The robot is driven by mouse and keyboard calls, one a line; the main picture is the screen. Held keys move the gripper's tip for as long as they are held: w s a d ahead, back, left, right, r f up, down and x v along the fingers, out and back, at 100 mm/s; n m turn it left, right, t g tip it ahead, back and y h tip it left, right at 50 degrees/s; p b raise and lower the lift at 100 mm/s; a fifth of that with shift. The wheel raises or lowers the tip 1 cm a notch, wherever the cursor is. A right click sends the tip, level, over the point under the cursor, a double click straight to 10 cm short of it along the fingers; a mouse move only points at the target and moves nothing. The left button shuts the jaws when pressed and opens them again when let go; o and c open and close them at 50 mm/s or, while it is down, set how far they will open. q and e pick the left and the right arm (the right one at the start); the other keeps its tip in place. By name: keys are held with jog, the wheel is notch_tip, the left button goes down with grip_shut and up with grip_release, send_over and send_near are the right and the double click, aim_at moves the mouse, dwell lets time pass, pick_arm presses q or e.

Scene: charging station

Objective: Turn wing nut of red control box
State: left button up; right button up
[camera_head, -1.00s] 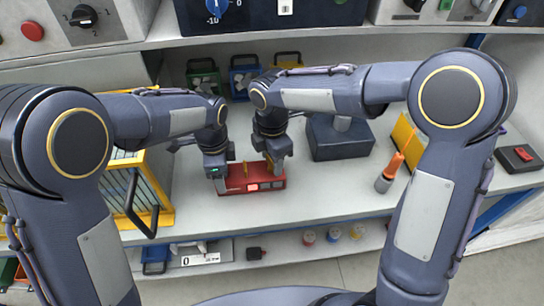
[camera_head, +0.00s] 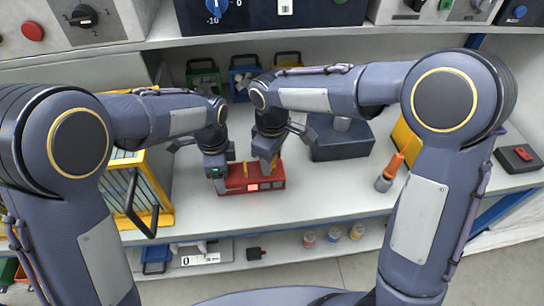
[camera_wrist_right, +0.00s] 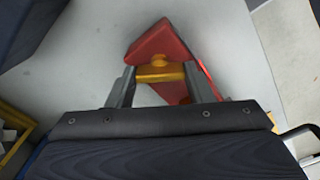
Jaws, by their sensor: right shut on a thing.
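The red control box (camera_head: 266,184) stands on the white bench in the head view, with a lit square on its front. In the right wrist view the red box (camera_wrist_right: 160,42) shows beyond my fingers. My right gripper (camera_head: 270,172) is over the box. In the right wrist view my right gripper (camera_wrist_right: 160,75) is shut on the yellow wing nut (camera_wrist_right: 160,73), with one finger on each side. My left gripper (camera_head: 217,185) points down at the box's left end. Its fingertips are too small to tell whether they are open or shut.
A dark blue box (camera_head: 340,138) stands behind and right of the red box. An orange-handled tool (camera_head: 391,171) is to the right. A yellow-framed rack (camera_head: 150,190) stands left. Small bins (camera_head: 245,80) line the back. Free bench lies in front of the red box.

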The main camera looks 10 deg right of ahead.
jog(key=m, duration=0.5)
jog(key=shift+m, duration=2.2)
jog(key=o, duration=1)
jog(key=shift+r, duration=0.1)
notch_tip(320, 180, up, 12)
